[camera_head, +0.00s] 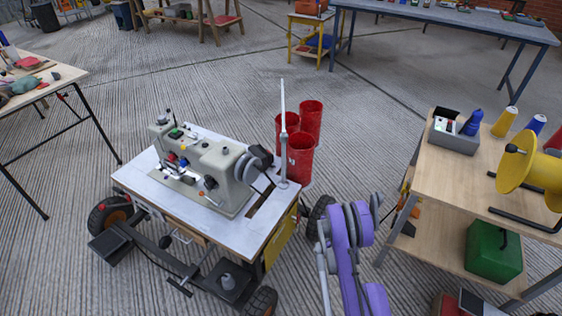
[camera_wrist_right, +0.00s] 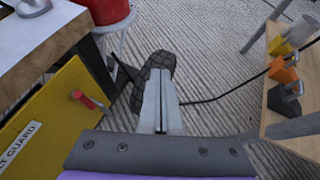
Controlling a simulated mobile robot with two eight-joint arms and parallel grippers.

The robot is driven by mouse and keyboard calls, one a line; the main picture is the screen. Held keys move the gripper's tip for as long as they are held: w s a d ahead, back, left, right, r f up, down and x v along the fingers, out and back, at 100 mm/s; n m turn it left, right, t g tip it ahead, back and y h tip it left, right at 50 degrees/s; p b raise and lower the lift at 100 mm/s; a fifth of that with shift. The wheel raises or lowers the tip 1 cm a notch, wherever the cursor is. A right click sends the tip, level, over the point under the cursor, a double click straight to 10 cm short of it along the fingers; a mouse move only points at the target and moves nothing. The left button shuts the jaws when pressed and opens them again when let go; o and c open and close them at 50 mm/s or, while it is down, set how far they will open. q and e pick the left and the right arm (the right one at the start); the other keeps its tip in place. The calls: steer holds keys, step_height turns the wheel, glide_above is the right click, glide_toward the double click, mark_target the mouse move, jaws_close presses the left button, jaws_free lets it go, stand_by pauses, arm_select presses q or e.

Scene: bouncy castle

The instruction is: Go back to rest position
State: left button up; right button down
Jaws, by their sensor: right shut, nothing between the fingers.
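My right gripper (camera_wrist_right: 161,88) shows in the right wrist view as two grey fingers pressed together, with nothing between them. It points toward the gap between the sewing machine cart and the wooden shelf table, in front of a black wheel. In the head view my purple right arm comes in from the bottom, right of the cart. I cannot make out its fingers there. My left arm and gripper are out of view.
A sewing machine (camera_head: 212,170) stands on a wheeled cart (camera_head: 141,180) at the centre left. Red bins (camera_head: 299,157) stand behind it. A wooden shelf table (camera_head: 437,182) with spools and a green box (camera_head: 494,251) is close on the right. Ribbed floor lies open farther back.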

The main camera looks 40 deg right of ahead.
steer(key=w+a+r+m+y, duration=0.2)
steer(key=w+a+r+m, duration=0.35)
steer(key=a+r, duration=0.55)
steer(key=s+a+r+m+g+y, duration=0.1)
steer(key=a+r+m, duration=0.2)
steer(key=a+r, duration=0.3)
steer(key=s+a+r+m+y, duration=0.2)
steer(key=a+r+m, duration=0.15)
steer(key=a, duration=0.45)
steer(key=s+a+r+m+g+y, duration=0.1)
steer(key=s+a+r+m, duration=0.3)
steer(key=a, duration=0.3)
steer(key=s+a+r+m+y, duration=0.1)
steer(key=s+a+r+m, duration=0.15)
steer(key=s+a, duration=0.3)
steer(key=s+a+m+g+y, duration=0.2)
steer(key=s+a+m, duration=0.65)
steer(key=s, duration=0.55)
arm_select(q)
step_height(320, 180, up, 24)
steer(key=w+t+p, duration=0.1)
steer(key=p, duration=2)
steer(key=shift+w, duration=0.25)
arm_select(e)
step_height(320, 180, up, 24)
steer(key=w+t, duration=0.1)
steer(key=shift+w+a+f, duration=0.15)
steer(key=shift+a+f, duration=0.1)
steer(key=shift+a, duration=0.2)
